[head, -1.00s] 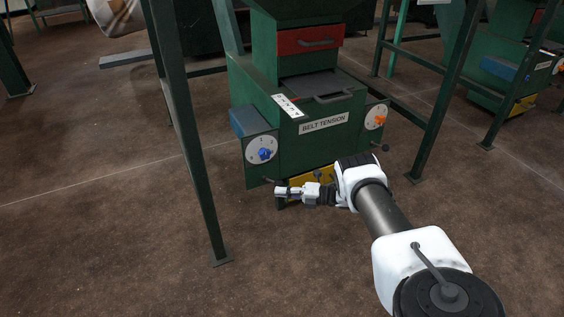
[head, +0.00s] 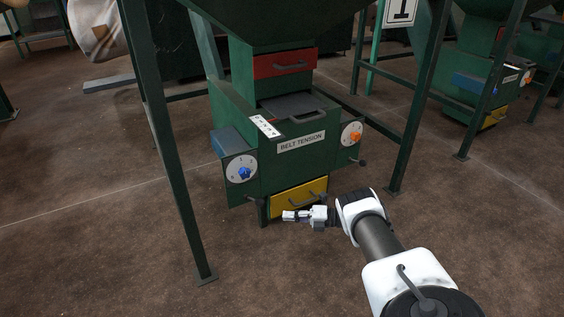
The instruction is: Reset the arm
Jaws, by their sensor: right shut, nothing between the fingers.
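My right arm comes in from the lower right. Its white gripper (head: 292,215) points left, shut and empty, in front of the lower part of the green machine (head: 292,168). The gripper overlaps the lower edge of the yellow drawer (head: 290,198) in the picture; I cannot tell whether it touches it. My left gripper is out of view.
Green frame legs stand at left (head: 172,170) and right (head: 407,135). The brown floor (head: 90,240) is clear at front left.

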